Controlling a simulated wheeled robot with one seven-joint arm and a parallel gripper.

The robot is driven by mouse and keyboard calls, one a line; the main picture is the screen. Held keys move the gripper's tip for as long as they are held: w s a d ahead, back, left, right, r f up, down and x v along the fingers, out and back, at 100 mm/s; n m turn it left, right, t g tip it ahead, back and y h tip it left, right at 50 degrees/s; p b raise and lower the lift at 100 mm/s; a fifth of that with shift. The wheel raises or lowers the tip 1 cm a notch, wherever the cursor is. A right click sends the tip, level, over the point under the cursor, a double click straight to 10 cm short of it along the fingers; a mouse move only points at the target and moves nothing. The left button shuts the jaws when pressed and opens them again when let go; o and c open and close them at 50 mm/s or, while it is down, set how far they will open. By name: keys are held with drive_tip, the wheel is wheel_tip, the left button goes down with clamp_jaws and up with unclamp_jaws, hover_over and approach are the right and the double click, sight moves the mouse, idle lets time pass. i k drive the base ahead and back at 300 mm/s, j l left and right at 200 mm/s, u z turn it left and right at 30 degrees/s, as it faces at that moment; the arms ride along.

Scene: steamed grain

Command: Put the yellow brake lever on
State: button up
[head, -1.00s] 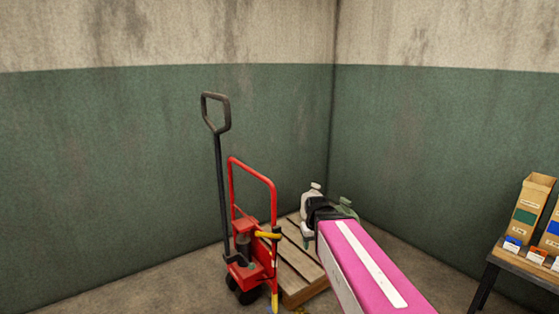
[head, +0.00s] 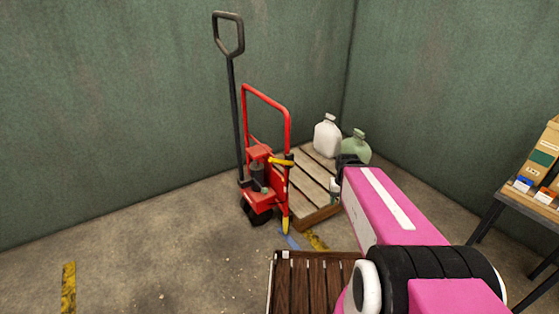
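A red pallet jack (head: 257,205) with a tall dark handle (head: 233,110) and a red tubular frame stands near the back wall, left of the picture's middle. A short yellow lever (head: 281,161) sticks out sideways near the top of its red body. A yellow upright piece (head: 285,219) shows low on its right side. My pink arm (head: 385,210) reaches in from the lower right toward the jack's right side. The dark end of the arm shows, but the gripper's fingers are hidden or too small to tell.
A wooden pallet (head: 318,217) lies behind the jack, bearing a white jug (head: 327,136) and a green jug (head: 356,146). A dark slatted crate (head: 300,256) is at the front. A table (head: 525,200) with boxes stands at right. The left floor is clear.

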sight(275, 161)
drive_tip(key=k+l+u, duration=0.1)
drive_tip(key=u, duration=0.25)
drive_tip(key=k+u, duration=0.15)
drive_tip(key=u, duration=0.2)
drive_tip(key=k+j+z, duration=0.1)
drive_tip(key=k+j, duration=0.1)
drive_tip(key=j, duration=0.05)
